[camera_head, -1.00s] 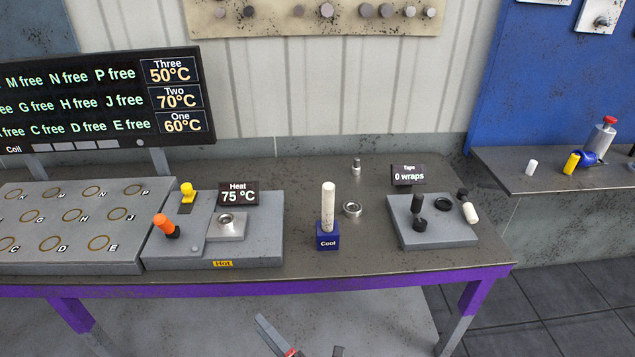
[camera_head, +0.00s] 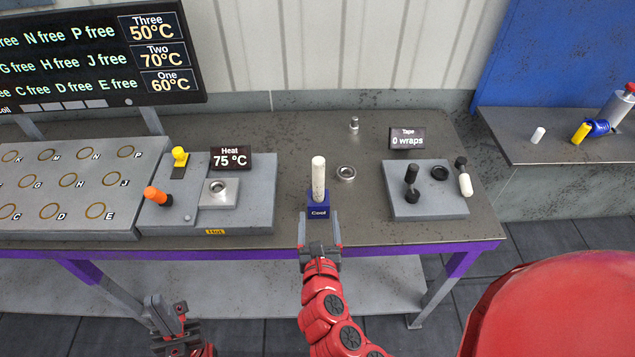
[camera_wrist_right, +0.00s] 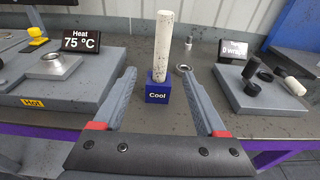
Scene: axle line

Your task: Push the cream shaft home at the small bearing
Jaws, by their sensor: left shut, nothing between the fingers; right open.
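The cream shaft (camera_head: 318,178) stands upright in the blue block marked Cool (camera_head: 318,211), near the table's front edge. It also shows in the right wrist view (camera_wrist_right: 162,45). A metal ring, which looks like a bearing (camera_head: 345,173), lies flat on the table just right of the shaft, apart from it. Another ring-shaped part (camera_head: 219,188) sits on the heater plate. I cannot tell which is the small bearing. My right gripper (camera_head: 319,228) is open and empty in front of the block, its fingers pointing towards it. My left gripper (camera_head: 172,326) is shut and empty, low in front of the table.
The heater (camera_head: 258,200) with orange and yellow knobs stands left of the block. The tape station (camera_head: 440,206) with black and white parts stands to the right. A small metal part (camera_head: 354,125) stands behind. The table between block and tape station is mostly clear.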

